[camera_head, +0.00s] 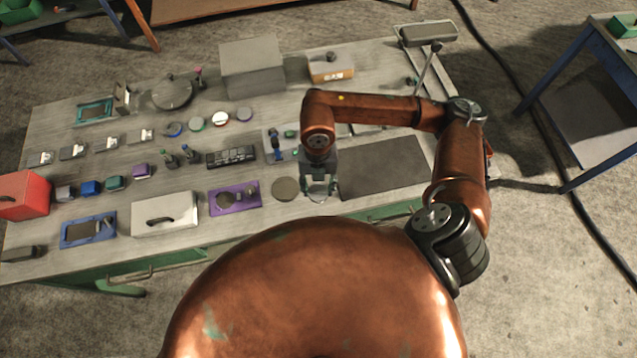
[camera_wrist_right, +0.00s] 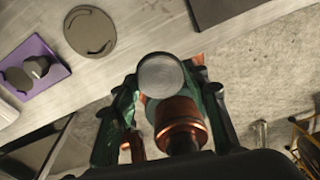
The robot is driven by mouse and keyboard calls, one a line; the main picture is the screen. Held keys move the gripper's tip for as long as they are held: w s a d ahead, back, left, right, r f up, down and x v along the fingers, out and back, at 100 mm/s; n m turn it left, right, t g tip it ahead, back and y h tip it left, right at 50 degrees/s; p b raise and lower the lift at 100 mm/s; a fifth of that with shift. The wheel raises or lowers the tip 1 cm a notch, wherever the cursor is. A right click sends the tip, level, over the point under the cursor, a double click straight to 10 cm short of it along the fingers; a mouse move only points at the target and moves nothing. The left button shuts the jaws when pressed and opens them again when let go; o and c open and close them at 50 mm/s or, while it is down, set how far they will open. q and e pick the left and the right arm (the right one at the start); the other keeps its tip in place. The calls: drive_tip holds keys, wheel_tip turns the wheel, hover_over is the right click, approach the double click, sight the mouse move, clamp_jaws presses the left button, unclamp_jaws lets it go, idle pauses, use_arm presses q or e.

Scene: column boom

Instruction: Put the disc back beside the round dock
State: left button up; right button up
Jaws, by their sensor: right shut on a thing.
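A small silvery round disc (camera_wrist_right: 160,76) sits between the fingertips of my right gripper (camera_wrist_right: 162,90) in the wrist view. The gripper is shut on it, and the disc's flat face shows. In the head view my right gripper (camera_head: 319,190) is over the table's front part, and the disc is hard to make out there. The round dock seems to be the flat dark grey circle (camera_head: 285,189) just left of the gripper. It also shows in the wrist view (camera_wrist_right: 90,31), with curved marks near its rim, apart from the held disc. My left gripper is not in view.
A purple plate (camera_head: 251,190) with a round dark piece lies left of the dock. A white box (camera_head: 165,213) stands further left. A dark mat (camera_head: 384,166) lies right of the gripper. Several small items stand behind. The table's front edge is close below the gripper.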

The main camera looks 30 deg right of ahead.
drive_tip(key=w+f, duration=0.1)
drive_tip(key=f, duration=0.1)
drive_tip(key=w+d+f, duration=0.1)
drive_tip(key=w, duration=0.1)
drive_tip(key=w+d+f, duration=0.1)
drive_tip(key=f, duration=0.1)
drive_tip(key=shift+w+d+f, duration=0.15)
drive_tip(key=shift+w+f, duration=0.05)
drive_tip(key=shift+f, duration=0.1)
drive_tip(key=f, duration=0.3)
drive_tip(key=shift+w+d+f, duration=0.15)
drive_tip(key=shift+w+f, duration=0.05)
drive_tip(key=shift+f, duration=0.15)
drive_tip(key=shift+f, duration=0.15)
drive_tip(key=o, duration=1.6)
